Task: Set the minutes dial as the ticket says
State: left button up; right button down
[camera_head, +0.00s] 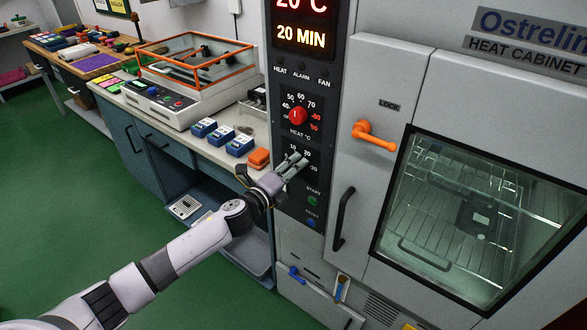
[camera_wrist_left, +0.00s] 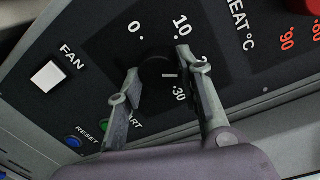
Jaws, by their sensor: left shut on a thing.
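The minutes dial (camera_wrist_left: 157,72) is a small black knob with a white mark on the black panel. In the left wrist view the mark points right, towards the place between 10 and 30, where a finger covers the number. The display (camera_head: 301,35) reads 20 MIN. My left gripper (camera_head: 295,163) is at the dial, its two fingers (camera_wrist_left: 159,85) on either side of it, shut on it. In the head view the gripper hides the knob. I cannot make out a ticket.
The red heat dial (camera_head: 298,116) is just above. The green start button (camera_head: 312,201) and blue reset button (camera_head: 311,222) are below. The cabinet's orange lock handle (camera_head: 374,136) is to the right. Blue units (camera_head: 239,145) and an orange block (camera_head: 259,157) stand on the bench at left.

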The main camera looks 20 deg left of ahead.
pick_arm(q)
jog(key=o, duration=1.2)
jog(key=v, duration=1.2)
